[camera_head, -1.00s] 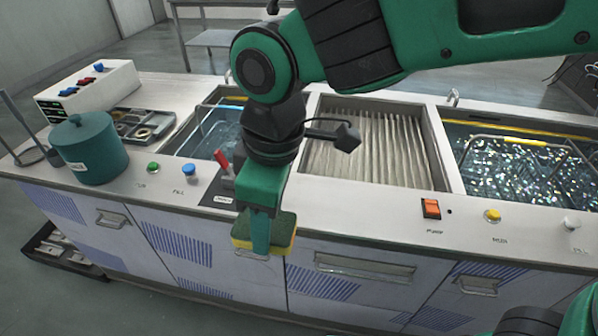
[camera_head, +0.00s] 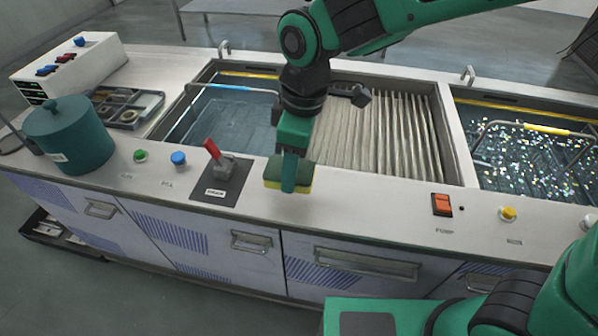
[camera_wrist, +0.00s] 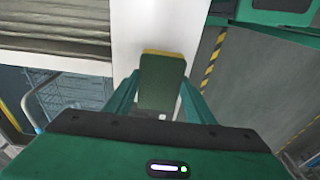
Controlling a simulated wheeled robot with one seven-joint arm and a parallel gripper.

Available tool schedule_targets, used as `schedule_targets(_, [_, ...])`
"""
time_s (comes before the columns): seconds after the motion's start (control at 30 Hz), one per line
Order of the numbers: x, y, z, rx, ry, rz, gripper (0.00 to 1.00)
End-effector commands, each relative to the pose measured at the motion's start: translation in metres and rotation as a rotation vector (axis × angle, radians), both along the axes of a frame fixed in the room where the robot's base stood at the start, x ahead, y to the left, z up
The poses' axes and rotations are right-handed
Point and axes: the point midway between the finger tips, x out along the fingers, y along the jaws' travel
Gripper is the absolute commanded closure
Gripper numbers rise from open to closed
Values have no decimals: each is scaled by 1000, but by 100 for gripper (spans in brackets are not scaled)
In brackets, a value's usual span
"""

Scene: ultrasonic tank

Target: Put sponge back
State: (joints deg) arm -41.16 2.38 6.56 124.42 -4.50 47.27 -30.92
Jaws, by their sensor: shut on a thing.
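The sponge (camera_head: 301,180), green on top with a yellow layer below, is held between the fingers of my gripper (camera_head: 290,175). In the head view it appears over the white front ledge of the counter, just right of the red-handled lever. I cannot tell whether it touches the surface. In the wrist view, the sponge (camera_wrist: 162,82) sits between the two green fingers, over the white ledge. My gripper (camera_wrist: 160,95) is shut on it. One finger hides part of the sponge in the head view.
A lever with a red handle (camera_head: 213,150) stands close left of the sponge. Behind are a left water tank (camera_head: 225,125), a ridged middle section (camera_head: 390,135) and a right tank (camera_head: 525,155). A teal pot (camera_head: 68,135) stands at left. The ledge right of the sponge is clear up to the orange switch (camera_head: 442,204).

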Motion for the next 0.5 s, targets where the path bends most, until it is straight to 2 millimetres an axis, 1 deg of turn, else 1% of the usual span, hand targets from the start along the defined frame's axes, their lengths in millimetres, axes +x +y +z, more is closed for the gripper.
schedule_targets(0.03, [8, -2, -5, -1, 1, -2, 84])
schedule_targets(0.1, [15, -4, -10, 0, 1, 0, 84])
schedule_targets(0.2, [22, -6, -14, 0, 0, 1, 84])
schedule_targets(0.27, [23, -7, -16, 0, 0, 2, 84])
schedule_targets(0.33, [24, -7, -23, -1, 1, 2, 84])
schedule_targets(0.5, [23, -7, -46, -1, 2, 3, 84])
